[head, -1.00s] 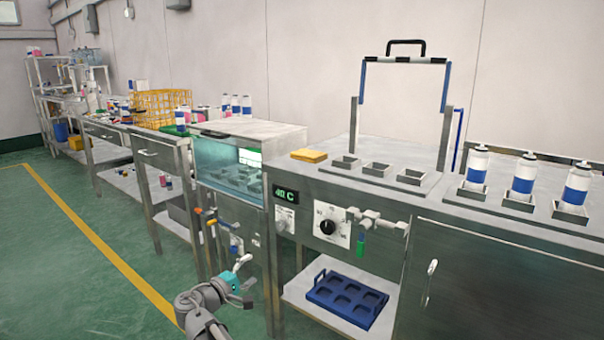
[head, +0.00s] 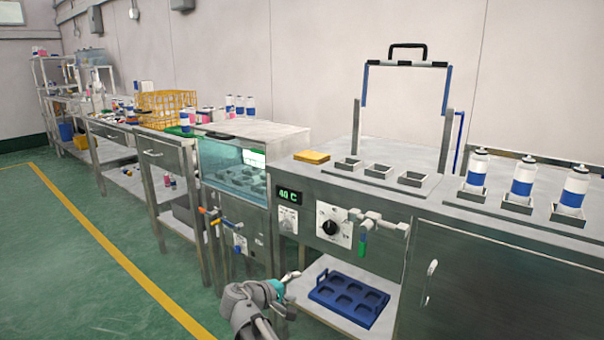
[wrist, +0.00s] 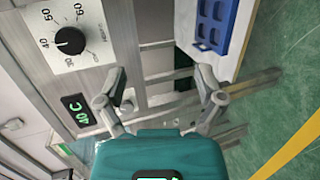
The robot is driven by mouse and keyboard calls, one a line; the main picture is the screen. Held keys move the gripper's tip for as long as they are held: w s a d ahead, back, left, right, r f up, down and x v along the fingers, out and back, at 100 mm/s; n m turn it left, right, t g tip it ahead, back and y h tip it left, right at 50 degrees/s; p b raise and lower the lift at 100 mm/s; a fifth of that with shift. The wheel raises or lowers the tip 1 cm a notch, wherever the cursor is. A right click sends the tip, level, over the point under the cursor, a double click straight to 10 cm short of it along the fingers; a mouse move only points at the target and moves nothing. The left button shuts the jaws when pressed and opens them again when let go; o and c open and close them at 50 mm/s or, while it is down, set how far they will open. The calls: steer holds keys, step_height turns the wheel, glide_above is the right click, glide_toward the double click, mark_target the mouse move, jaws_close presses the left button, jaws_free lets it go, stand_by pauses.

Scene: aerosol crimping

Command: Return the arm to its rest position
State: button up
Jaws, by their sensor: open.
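My arm shows at the bottom of the head view, with my gripper (head: 289,277) in front of the lower part of the steel benches. In the wrist view my gripper (wrist: 158,85) has its two fingers spread apart with nothing between them. The gripper's teal body fills the bottom of that view. Beyond the fingers are the bench front, the 40 C display (wrist: 78,109) and the dial (wrist: 69,41). The fingers are small and partly end-on in the head view.
A blue tray (head: 348,298) lies on the low shelf right of my gripper. Valves (head: 365,230) stick out from the bench front. Spray cans (head: 523,176) stand in holders on the right bench. A glass-fronted bath (head: 235,180) stands behind. Green floor (head: 80,260) is open at left.

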steer(key=s+d+f+m+g+y+p, duration=0.1)
steer(key=s+d+f+m+g, duration=0.15)
steer(key=d, duration=0.35)
steer(key=s+d+f+m+g+y+p, duration=0.1)
steer(key=s+d+f+g+y, duration=0.15)
steer(key=d, duration=0.35)
steer(key=s+d+f+m+g+y+p, duration=0.3)
steer(key=s+d+m+g+y, duration=0.3)
steer(key=s, duration=0.5)
step_height(320, 180, up, 38)
steer(key=d+t+y+p, duration=0.1)
steer(key=p, duration=3.6)
steer(key=shift+w+p, duration=0.25)
steer(key=shift+p, duration=0.05)
steer(key=shift+n, duration=0.25)
